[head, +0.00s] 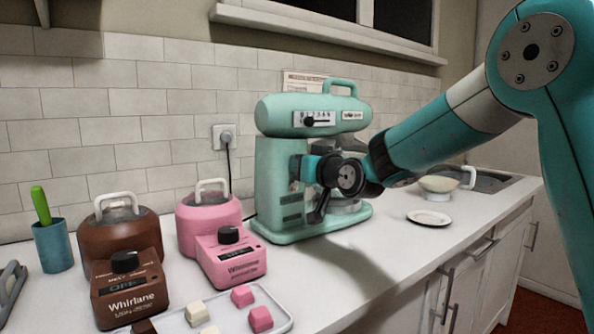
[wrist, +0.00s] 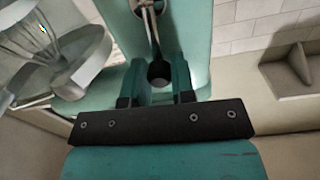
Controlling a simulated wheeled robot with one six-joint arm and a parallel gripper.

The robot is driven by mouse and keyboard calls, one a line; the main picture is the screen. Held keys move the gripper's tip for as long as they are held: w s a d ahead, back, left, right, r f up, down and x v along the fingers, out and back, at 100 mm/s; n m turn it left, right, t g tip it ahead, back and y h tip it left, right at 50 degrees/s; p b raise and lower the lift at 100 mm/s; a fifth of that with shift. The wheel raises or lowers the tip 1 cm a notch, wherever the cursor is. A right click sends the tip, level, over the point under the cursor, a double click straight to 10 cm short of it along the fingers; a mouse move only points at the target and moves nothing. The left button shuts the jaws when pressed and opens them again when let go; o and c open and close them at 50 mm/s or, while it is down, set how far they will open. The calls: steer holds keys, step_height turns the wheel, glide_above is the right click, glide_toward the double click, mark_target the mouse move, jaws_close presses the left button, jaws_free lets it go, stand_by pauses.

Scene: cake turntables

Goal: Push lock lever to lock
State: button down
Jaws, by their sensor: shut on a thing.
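The mint-green stand mixer (head: 283,165) stands on the counter in the middle of the head view. My gripper (head: 309,172) is against its near side, below the mixer head. In the wrist view, the lock lever has a thin metal stem and a dark round knob (wrist: 158,73) on the mixer's green body (wrist: 185,25). The fingers of my gripper (wrist: 159,82) stand on either side of the knob, shut on it. In the head view my wrist hides the lever and part of the bowl area.
A pink appliance (head: 228,240) and a brown one (head: 127,265) stand left of the mixer, with a tray (head: 285,322) of small blocks in front. The counter's front middle is clear.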

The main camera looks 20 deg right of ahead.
steer(key=shift+w+d+f+m, duration=0.15)
steer(key=shift+d+m, duration=0.25)
steer(key=shift+m, duration=0.45)
steer(key=shift+w+d+f+m, duration=0.1)
steer(key=shift+d+m, duration=0.25)
steer(key=shift+m, duration=0.5)
steer(key=shift+b, duration=0.3)
steer(key=c, duration=1)
jaws_free()
steer(key=shift+o, duration=0.2)
steer(key=shift+d, duration=0.1)
steer(key=b+v, duration=0.2)
steer(key=v, duration=1.5)
steer(key=shift+s+r+b, duration=0.2)
steer(key=shift+b, duration=0.1)
